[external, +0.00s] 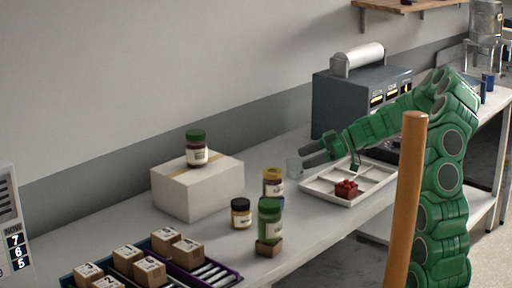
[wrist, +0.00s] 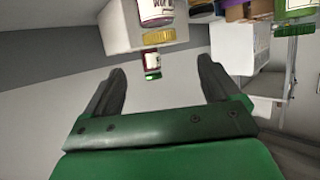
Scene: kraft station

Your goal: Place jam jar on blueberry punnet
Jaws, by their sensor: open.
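My gripper (external: 308,152) is open and empty, above the bench beside the white tray; its spread dark fingers also show in the wrist view (wrist: 165,80). A dark red jar with a green lid (external: 196,150) stands upright on a white box, left of my gripper and apart from it; it appears inverted between the fingers in the wrist view (wrist: 152,65). A gold-lidded jar (external: 273,182) stands on the bench, also seen in the wrist view (wrist: 156,12). I cannot tell which jar is the jam. A punnet of red berries (external: 346,189) sits in the tray; I cannot make out blueberries.
The white box (external: 180,190) stands at the back. A black-lidded jar (external: 241,214) and a green jar (external: 269,220) on a small brown block stand in front. Cardboard boxes (external: 130,258) are front left. The divided tray (external: 375,172) is mostly empty. A wooden post (external: 406,200) stands in the foreground.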

